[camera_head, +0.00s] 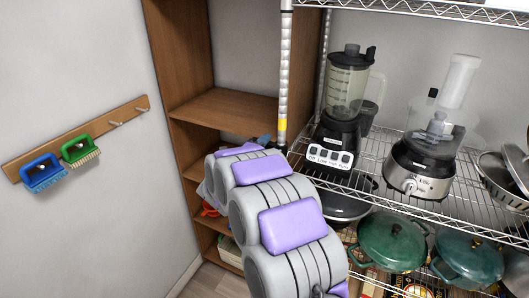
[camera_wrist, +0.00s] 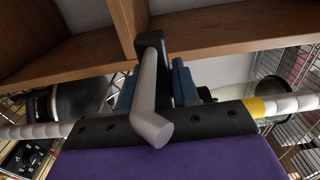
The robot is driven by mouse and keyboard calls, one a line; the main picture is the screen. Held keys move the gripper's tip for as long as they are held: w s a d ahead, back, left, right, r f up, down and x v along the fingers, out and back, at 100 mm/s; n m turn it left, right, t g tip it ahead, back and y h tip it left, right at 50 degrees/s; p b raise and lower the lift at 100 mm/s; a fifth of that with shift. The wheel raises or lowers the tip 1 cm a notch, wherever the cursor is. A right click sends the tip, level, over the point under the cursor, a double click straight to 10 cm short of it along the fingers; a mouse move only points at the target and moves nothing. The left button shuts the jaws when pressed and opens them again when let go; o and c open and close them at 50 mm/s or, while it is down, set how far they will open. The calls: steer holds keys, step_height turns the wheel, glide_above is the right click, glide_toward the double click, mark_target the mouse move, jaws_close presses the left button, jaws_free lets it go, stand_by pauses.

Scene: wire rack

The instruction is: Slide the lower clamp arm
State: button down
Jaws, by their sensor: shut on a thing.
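In the wrist view, a clamp arm (camera_wrist: 152,98) with a dark bent end and a pale grey rod lies at the middle, in front of the rack post (camera_wrist: 285,105). My gripper (camera_wrist: 156,80) has blue fingers on either side of it and is shut on it.
Right of the post, the wire rack (camera_head: 440,207) holds a blender (camera_head: 346,85), a food processor (camera_head: 421,165) and green pots (camera_head: 392,240). A wooden shelf unit (camera_head: 225,108) stands close behind. Two brushes (camera_head: 42,172) hang on the left wall.

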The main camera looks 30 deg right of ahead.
step_height(320, 180, up, 9)
steer(key=shift+r+p, duration=0.1)
steer(key=shift+p, duration=1.15)
steer(key=c, duration=0.9)
jaws_free()
steer(key=v, duration=1.7)
steer(key=shift+s+a+p, duration=0.15)
steer(key=shift+a+p, duration=0.1)
steer(key=shift+p, duration=0.05)
